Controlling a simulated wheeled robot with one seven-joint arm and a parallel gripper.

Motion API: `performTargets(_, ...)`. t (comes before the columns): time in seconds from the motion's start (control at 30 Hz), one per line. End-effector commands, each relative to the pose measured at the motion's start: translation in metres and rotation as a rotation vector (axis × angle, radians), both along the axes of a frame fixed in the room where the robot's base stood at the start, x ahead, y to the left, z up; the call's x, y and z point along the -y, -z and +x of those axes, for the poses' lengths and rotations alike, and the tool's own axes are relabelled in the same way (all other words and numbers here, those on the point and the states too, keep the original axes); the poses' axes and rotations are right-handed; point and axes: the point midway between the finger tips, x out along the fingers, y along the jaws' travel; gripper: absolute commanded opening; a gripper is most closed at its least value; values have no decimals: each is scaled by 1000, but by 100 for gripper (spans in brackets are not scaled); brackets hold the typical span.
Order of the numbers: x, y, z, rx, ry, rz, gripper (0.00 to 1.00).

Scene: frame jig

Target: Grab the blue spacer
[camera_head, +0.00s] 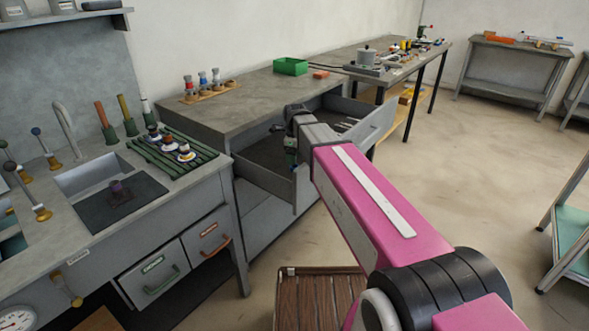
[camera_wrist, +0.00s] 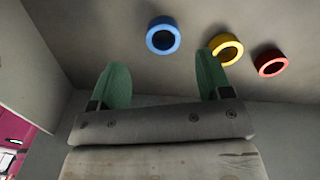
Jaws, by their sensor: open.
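The blue spacer (camera_wrist: 163,36) is a ring that lies on the grey floor of what looks like the open drawer, at the top middle of the wrist view. My gripper (camera_wrist: 162,82) is open, with two green fingers apart and nothing between them. In the wrist picture the blue spacer appears above the gap between the fingertips, apart from both. In the head view my gripper (camera_head: 291,158) is at the open drawer (camera_head: 303,187), partly hidden by my arm. The spacer cannot be made out there.
A yellow ring (camera_wrist: 226,48) lies right of the blue one, close to my right fingertip in the picture. A red ring (camera_wrist: 270,63) lies farther right. Drawer walls stand close around. A green bin (camera_head: 291,66) sits on the counter (camera_head: 240,103) above.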

Motion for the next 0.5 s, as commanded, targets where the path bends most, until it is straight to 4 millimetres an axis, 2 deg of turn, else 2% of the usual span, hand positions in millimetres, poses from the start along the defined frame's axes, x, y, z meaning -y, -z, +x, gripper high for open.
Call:
performTargets(0.17,-1,13,3,0,0,0,72)
performTargets(0.4,-1,44,6,-1,0,0,72)
performTargets(0.5,-1,50,6,0,0,0,72)
